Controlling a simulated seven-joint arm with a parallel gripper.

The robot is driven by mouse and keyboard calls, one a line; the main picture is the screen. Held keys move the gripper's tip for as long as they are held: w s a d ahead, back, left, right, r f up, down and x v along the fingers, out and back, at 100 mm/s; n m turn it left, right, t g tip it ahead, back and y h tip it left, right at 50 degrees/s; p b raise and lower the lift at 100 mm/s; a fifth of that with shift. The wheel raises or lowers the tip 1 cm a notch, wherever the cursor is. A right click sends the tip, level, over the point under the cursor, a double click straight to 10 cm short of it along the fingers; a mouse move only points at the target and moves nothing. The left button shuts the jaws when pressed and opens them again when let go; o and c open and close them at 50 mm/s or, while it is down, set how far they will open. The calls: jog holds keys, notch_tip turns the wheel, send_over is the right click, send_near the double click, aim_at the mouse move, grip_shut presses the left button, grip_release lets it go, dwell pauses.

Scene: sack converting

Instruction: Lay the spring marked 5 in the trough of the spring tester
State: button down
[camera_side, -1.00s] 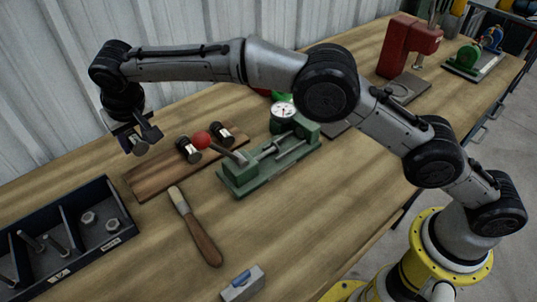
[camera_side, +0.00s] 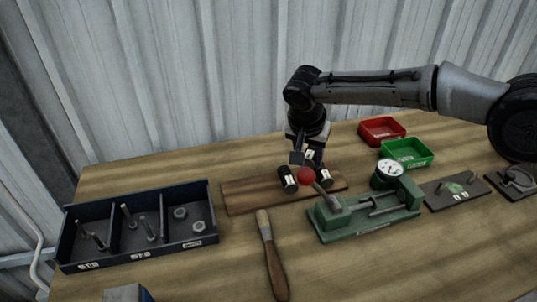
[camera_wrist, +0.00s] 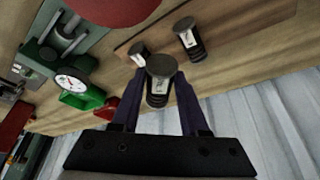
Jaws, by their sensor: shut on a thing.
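My gripper (camera_side: 308,150) is shut on a short cylinder with dark ends and a pale label (camera_wrist: 158,88), seemingly a spring; its marking is not readable. It is held above the wooden board (camera_side: 250,196). Two similar springs stand on the board, a left one (camera_side: 287,179) and a right one (camera_side: 324,179); their numbers are unreadable too. In the wrist view they show beyond the held one (camera_wrist: 190,42). The green spring tester (camera_side: 370,226) is to the right and in front of my gripper, with a dial gauge (camera_side: 390,167) and a red-balled lever (camera_side: 306,176). Its trough is empty as far as I see.
A blue divided bin (camera_side: 140,254) with bolts and nuts is at the left. A wooden-handled tool (camera_side: 272,262) lies in front. Red (camera_side: 382,130) and green (camera_side: 414,153) trays sit behind the tester. The red ball stands close in front of the springs.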

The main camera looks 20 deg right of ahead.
jog(key=s+d+m+g, duration=0.1)
jog(key=s+d+m, duration=0.3)
jog(key=d, duration=0.4)
jog(key=s+d+m+g+h, duration=0.1)
jog(key=s+d+m+g, duration=0.1)
jog(key=s+d+m, duration=0.3)
jog(key=d+m, duration=0.1)
jog(key=d, duration=0.2)
jog(key=shift+s+f+g+h, duration=0.15)
jog(key=shift+s+g+h, duration=0.1)
jog(key=shift+g+h, duration=0.05)
jog(key=shift+a, duration=0.1)
send_over(384, 205)
jog(key=a, duration=0.2)
jog(key=shift+d+f, duration=0.15)
jog(key=shift+f, duration=2.05)
jog(key=shift+f, duration=1.85)
dwell(0.8)
jog(key=shift+c, duration=1.7)
grip_release()
